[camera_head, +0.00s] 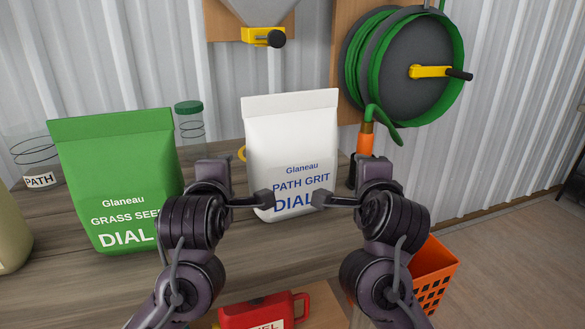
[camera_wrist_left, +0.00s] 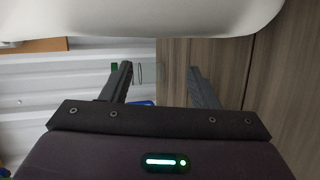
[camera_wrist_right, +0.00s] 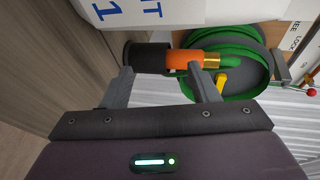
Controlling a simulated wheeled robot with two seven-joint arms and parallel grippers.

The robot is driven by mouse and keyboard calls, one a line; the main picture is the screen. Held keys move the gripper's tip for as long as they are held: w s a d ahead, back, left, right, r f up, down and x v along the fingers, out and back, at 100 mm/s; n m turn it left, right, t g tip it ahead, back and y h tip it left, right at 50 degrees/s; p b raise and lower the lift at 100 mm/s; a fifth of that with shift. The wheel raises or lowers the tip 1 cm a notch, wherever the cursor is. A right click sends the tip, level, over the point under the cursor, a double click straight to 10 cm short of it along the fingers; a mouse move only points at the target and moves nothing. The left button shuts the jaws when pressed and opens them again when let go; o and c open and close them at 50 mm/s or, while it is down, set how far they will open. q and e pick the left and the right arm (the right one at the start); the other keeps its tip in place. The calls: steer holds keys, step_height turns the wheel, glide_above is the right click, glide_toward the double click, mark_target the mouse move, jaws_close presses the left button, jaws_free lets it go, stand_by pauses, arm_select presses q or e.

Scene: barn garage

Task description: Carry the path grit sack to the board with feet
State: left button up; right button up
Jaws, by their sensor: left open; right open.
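The white path grit sack (camera_head: 290,135) stands upright on the wooden bench, its printed front toward me. My left gripper (camera_head: 262,199) is open at the sack's lower left front. My right gripper (camera_head: 322,199) is open at its lower right front. In the left wrist view the sack (camera_wrist_left: 140,18) fills the top edge, with nothing between the fingers (camera_wrist_left: 160,78). In the right wrist view the printed sack (camera_wrist_right: 160,10) is above the open fingers (camera_wrist_right: 160,80). I cannot tell whether either gripper touches it. I cannot make out a board with feet.
A green grass seed sack (camera_head: 115,180) stands left on the bench (camera_head: 235,258). A green-lidded jar (camera_head: 190,122) is behind. An orange hose nozzle (camera_head: 366,142) stands close right of the sack, below a green hose reel (camera_head: 405,70). A red can (camera_head: 262,312) and orange basket (camera_head: 434,275) are nearer.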

arm_select(q)
steer(key=x, duration=0.4)
steer(key=shift+s+f, duration=0.1)
arm_select(e)
steer(key=x, duration=0.4)
steer(key=shift+s+f, duration=0.1)
arm_select(q)
steer(key=shift+w+d, duration=0.2)
arm_select(e)
steer(key=shift+w+a, duration=0.2)
steer(key=shift+a, duration=0.05)
arm_select(q)
steer(key=shift+s+d, duration=0.1)
steer(key=shift+d, duration=0.45)
arm_select(e)
steer(key=shift+s+a, duration=0.1)
steer(key=shift+a, duration=0.45)
